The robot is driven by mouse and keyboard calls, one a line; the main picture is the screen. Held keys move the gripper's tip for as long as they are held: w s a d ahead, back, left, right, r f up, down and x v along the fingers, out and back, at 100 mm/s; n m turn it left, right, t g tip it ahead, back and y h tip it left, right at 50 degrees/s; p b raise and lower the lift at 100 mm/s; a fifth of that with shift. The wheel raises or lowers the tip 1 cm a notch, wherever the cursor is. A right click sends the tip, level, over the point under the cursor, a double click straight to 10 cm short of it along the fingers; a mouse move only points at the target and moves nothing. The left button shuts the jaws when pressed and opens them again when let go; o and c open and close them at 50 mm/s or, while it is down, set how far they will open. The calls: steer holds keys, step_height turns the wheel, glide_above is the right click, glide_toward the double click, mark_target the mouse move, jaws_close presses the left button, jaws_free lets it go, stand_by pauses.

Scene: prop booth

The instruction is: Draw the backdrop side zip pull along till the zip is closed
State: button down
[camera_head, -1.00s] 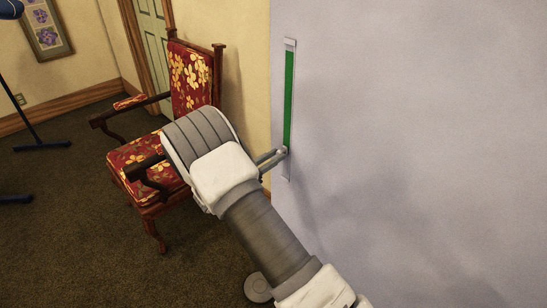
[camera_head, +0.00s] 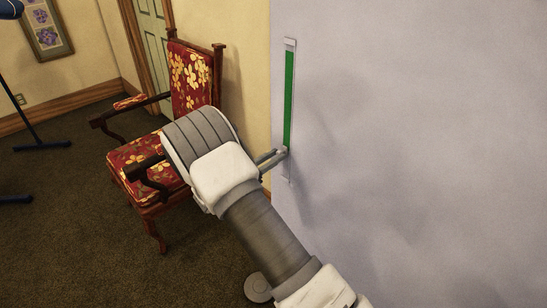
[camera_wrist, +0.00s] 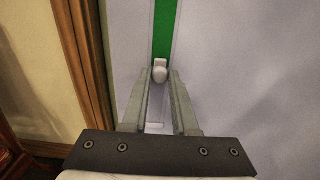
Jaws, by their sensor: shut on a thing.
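The zip is a narrow upright strip (camera_head: 289,95) on the pale backdrop (camera_head: 420,120), with a green band along its upper part and a pale lower part. The white zip pull (camera_wrist: 160,73) sits at the lower end of the green band in the wrist view. My gripper (camera_head: 283,151) reaches in from the left at that height and is shut on the pull. In the wrist view my gripper's fingers (camera_wrist: 160,78) stand on either side of the pull. In the head view the fingers mostly hide the pull.
A red flowered armchair (camera_head: 190,85) with dark wooden arms stands left of my arm, close behind it. A dark stand (camera_head: 35,140) is at the far left. The backdrop to the right of the zip is clear.

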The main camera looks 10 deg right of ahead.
step_height(320, 180, up, 30)
steer(key=p, duration=1.6)
steer(key=shift+f, duration=0.2)
steer(key=c, duration=0.7)
jaws_free()
steer(key=shift+a, duration=0.1)
steer(key=b+v, duration=0.1)
steer(key=v, duration=1.6)
steer(key=shift+s+a+b, duration=0.15)
steer(key=shift+b, duration=0.2)
